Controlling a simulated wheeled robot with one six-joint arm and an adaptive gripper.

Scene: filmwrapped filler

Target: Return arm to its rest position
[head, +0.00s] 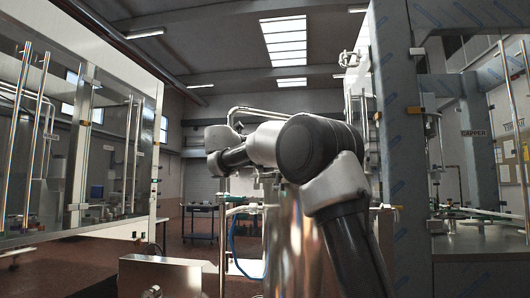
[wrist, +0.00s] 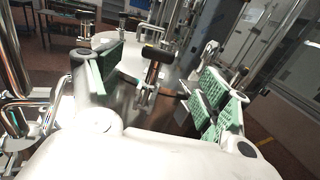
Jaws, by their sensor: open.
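My gripper (wrist: 157,88) is open and empty in the wrist view, with its green-padded fingers wide apart at left and right. Between and beyond the fingers is a round steel vessel with a pale lid (wrist: 125,60) and a black-handled clamp (wrist: 155,54). I cannot tell whether the fingers touch the vessel. In the head view my arm is bent across the middle, above a shiny steel tank (head: 283,240). My fingers cannot be made out there.
A glass-fronted machine (head: 85,150) stands at left, and a grey-framed machine marked CAPPER (head: 400,130) stands close at right. Pipes and a blue hose (head: 236,250) run beside the tank.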

